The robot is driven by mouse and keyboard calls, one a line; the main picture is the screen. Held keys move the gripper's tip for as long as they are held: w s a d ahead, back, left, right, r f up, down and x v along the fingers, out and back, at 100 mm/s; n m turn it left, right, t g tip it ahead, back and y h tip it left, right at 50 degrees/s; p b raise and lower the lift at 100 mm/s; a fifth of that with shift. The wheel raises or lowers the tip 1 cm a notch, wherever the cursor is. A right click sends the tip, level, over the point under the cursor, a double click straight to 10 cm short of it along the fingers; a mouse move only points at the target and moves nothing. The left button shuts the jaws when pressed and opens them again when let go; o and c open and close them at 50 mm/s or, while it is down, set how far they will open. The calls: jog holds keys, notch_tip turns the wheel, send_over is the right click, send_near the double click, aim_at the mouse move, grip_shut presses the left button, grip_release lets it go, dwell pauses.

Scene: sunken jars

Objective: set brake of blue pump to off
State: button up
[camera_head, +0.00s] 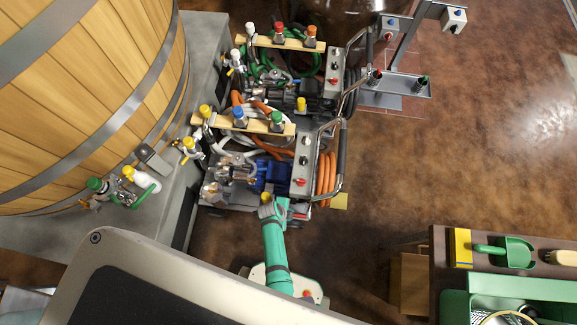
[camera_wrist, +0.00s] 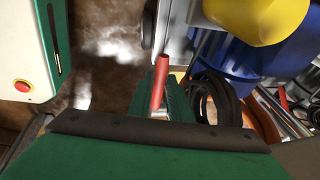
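The blue pump (camera_head: 270,175) stands on the nearer cart, with its blue body also in the wrist view (camera_wrist: 235,62). A red lever (camera_wrist: 160,80), which looks like its brake, rises in front of my gripper (camera_wrist: 158,105) in the wrist view. Green and dark finger parts lie close on both sides of the lever's lower part. I cannot tell whether they touch or grip it. In the head view, my gripper (camera_head: 272,210) is at the cart's near side, below the blue body; the fingertips are too small to make out and the lever is hidden.
A yellow rounded part (camera_wrist: 258,15) and a black hose (camera_wrist: 212,95) are close to my gripper. A control box (camera_head: 303,165) and curved handle (camera_head: 338,165) stand at the cart's right. A second cart (camera_head: 290,85) is behind. Open floor (camera_head: 395,175) lies right.

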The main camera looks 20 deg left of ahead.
jog(key=o, duration=0.3)
jog(key=shift+r, duration=0.1)
jog(key=v, duration=1)
jog(key=shift+s+r, duration=0.2)
jog(key=shift+r, duration=0.1)
jog(key=shift+s, duration=0.1)
